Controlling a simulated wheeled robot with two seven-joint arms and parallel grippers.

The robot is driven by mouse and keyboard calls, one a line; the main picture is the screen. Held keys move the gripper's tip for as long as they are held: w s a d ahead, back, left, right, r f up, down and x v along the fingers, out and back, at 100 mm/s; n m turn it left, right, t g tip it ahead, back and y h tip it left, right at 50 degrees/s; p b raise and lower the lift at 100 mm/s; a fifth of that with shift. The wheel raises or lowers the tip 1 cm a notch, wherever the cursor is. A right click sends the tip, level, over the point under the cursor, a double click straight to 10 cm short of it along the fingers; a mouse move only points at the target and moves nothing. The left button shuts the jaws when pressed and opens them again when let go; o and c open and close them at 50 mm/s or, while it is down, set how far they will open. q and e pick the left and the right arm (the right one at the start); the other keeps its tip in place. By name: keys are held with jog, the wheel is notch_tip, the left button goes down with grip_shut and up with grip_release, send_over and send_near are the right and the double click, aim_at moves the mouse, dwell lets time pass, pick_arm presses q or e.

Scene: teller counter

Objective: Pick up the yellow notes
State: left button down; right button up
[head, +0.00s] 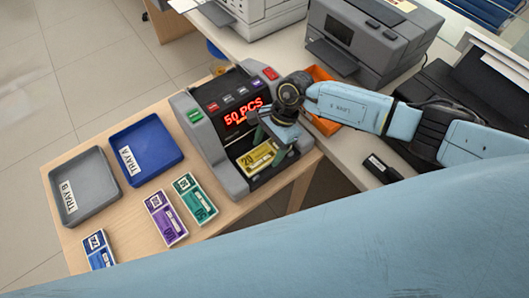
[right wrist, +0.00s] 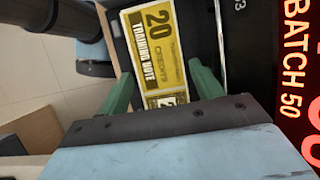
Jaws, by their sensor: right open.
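The yellow notes (head: 256,159), marked 20, lie in the front pocket of the grey counting machine (head: 205,138), whose red display reads 50 PCS. In the right wrist view the notes (right wrist: 155,48) show face up with the words TRAINING NOTE. My right gripper (head: 271,146) is above the pocket, partly covering the notes in the head view. In the right wrist view its two green fingers (right wrist: 162,88) are apart, one towards each side of the notes' near end. I cannot tell whether they touch the notes. My left gripper is out of view.
Blue tray A (head: 161,162) and grey tray B (head: 107,195) lie on the wooden table, left of the machine. Green (head: 195,198), purple (head: 166,217) and blue notes (head: 98,250) lie along its front. A printer (head: 366,40) and an orange tray (head: 321,123) stand behind.

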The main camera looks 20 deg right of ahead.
jog(key=shift+f, duration=0.15)
jog(key=shift+c, duration=0.2)
jog(key=c, duration=0.8)
